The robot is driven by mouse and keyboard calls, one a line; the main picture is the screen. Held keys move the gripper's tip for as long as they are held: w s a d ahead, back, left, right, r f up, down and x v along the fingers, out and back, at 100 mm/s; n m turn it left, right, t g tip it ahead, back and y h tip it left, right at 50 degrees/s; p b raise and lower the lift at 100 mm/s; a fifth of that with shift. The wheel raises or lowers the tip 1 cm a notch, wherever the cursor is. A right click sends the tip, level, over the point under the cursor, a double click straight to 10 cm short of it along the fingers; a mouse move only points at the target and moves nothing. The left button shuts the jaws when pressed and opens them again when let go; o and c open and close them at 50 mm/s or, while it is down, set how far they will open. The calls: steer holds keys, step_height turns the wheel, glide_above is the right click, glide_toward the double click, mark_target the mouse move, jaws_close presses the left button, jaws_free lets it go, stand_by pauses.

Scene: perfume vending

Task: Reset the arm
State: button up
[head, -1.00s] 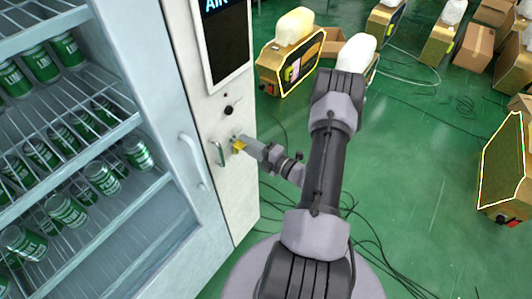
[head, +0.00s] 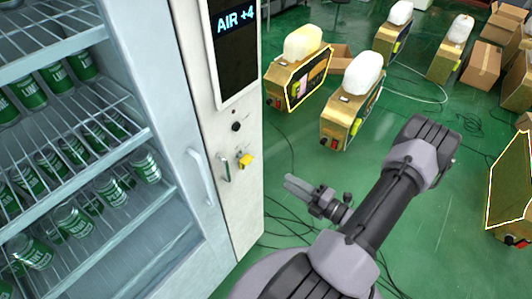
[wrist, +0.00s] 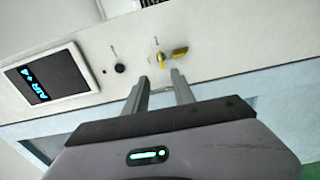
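My gripper (head: 294,186) is off to the right of the vending machine's front panel (head: 218,118), with clear space between them. In the wrist view my gripper (wrist: 161,84) shows two grey fingers apart with nothing between them, so it is open and empty. They point toward the panel. The yellow knob also shows in the wrist view (wrist: 180,52), just beyond the fingertips. My arm is bent, with its elbow out to the right.
The glass-fronted cabinet with several green cans (head: 74,220) and a door handle (head: 199,176) stands at left. A screen (head: 234,42) reads "AIR +4". Yellow machines (head: 352,112), cardboard boxes (head: 481,62) and cables lie on the green floor, which has free room at right.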

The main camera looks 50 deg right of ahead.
steer(key=w+a+r+n+g+y+b, duration=0.35)
steer(key=a+n+g+y, duration=0.2)
steer(key=a+n, duration=0.45)
steer(key=w+a+r+n+g+y+b, duration=0.2)
steer(key=w+a+r+n+g+y, duration=0.3)
steer(key=a+n, duration=0.45)
steer(key=s+a+r+n+h+b, duration=0.2)
steer(key=s+a+n+h, duration=0.1)
steer(key=n, duration=0.6)
steer(key=s+a+r+n+g+h+b, duration=0.1)
steer(key=s+a+r+n+h+b, duration=0.1)
steer(key=a+n, duration=0.4)
steer(key=s+a+r+n+h+b, duration=0.2)
steer(key=s+a+n+h+b, duration=0.1)
steer(key=n, duration=1.1)
steer(key=shift+s+a+r+g+h, duration=0.35)
steer(key=shift+s+a+h, duration=0.25)
steer(key=shift+a+h, duration=0.2)
